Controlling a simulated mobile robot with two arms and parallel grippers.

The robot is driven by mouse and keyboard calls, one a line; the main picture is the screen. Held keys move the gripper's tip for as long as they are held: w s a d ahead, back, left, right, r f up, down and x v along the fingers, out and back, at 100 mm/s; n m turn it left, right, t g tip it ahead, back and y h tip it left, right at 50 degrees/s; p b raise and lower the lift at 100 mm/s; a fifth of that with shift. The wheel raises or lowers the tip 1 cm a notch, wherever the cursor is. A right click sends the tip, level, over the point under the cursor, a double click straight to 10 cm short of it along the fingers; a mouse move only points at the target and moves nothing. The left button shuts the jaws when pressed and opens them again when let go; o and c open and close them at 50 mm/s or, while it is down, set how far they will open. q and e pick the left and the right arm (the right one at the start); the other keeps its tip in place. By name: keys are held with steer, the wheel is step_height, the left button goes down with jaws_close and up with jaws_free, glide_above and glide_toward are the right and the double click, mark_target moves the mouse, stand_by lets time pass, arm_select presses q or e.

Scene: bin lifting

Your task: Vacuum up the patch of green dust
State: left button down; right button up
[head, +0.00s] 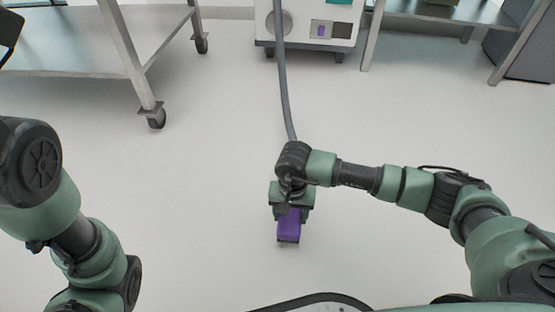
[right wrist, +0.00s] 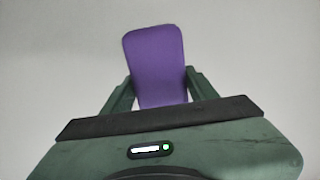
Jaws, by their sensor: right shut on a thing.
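A purple vacuum nozzle (head: 289,228) is held by my right gripper (head: 291,212), with a clear floor around it in the head view. In the right wrist view the purple nozzle (right wrist: 155,60) sits between the two green fingers of the right gripper (right wrist: 158,90), which are shut on it. A grey hose (head: 284,90) runs from the white machine (head: 305,25) at the top toward the right gripper. No green dust patch shows in either view. My left arm shows at the left, but its gripper is out of view.
A metal cart on casters (head: 110,45) stands at the upper left. A metal table (head: 455,12) stands at the upper right, with a dark cabinet (head: 525,55) beside it. The pale floor (head: 210,190) is open in the middle.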

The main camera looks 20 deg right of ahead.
step_height(320, 180, up, 3)
steer(key=shift+f+p, duration=0.1)
steer(key=shift+p, duration=0.65)
steer(key=shift+r, duration=0.3)
